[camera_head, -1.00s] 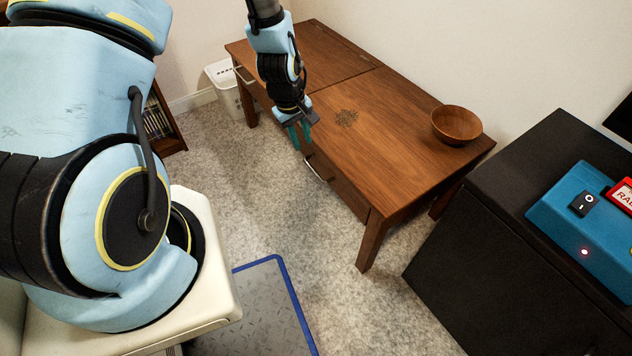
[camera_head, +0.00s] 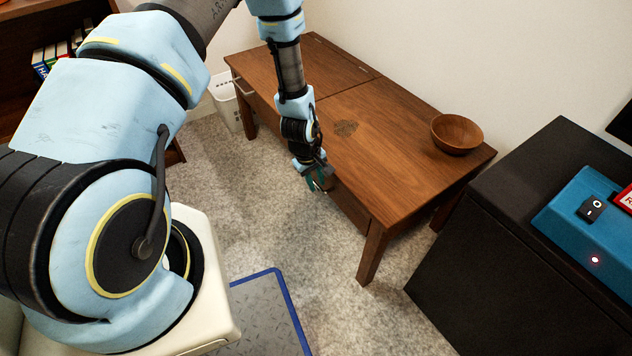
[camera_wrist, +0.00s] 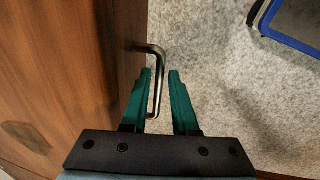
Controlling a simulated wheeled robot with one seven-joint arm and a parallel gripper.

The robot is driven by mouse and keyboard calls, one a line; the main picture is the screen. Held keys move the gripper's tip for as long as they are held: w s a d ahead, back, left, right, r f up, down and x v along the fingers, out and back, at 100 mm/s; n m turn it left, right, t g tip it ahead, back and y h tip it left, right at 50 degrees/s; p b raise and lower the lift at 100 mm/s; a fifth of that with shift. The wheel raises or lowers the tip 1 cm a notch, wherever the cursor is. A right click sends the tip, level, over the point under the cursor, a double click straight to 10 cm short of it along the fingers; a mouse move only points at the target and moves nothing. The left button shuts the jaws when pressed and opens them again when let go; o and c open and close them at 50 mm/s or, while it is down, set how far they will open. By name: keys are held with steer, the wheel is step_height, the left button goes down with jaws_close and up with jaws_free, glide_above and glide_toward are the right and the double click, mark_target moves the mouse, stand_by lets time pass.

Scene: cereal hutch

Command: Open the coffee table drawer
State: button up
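The brown wooden coffee table (camera_head: 400,125) stands against the wall. Its near drawer front (camera_head: 348,205) faces the carpet and looks closed. In the wrist view, the drawer's metal bar handle (camera_wrist: 158,70) sticks out from the wood and runs between the green fingers of my gripper (camera_wrist: 160,80). The fingers are apart, with a gap between the handle and the right finger; I cannot tell whether the left finger touches the handle. In the head view, my gripper (camera_head: 319,182) is at the drawer front and hides the handle.
A second handle (camera_head: 243,86) is on the table's left part, near a white basket (camera_head: 224,97). A black cabinet (camera_head: 500,230) stands to the right. Carpet before the drawer is clear.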

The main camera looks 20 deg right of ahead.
jaws_close()
stand_by(1.5)
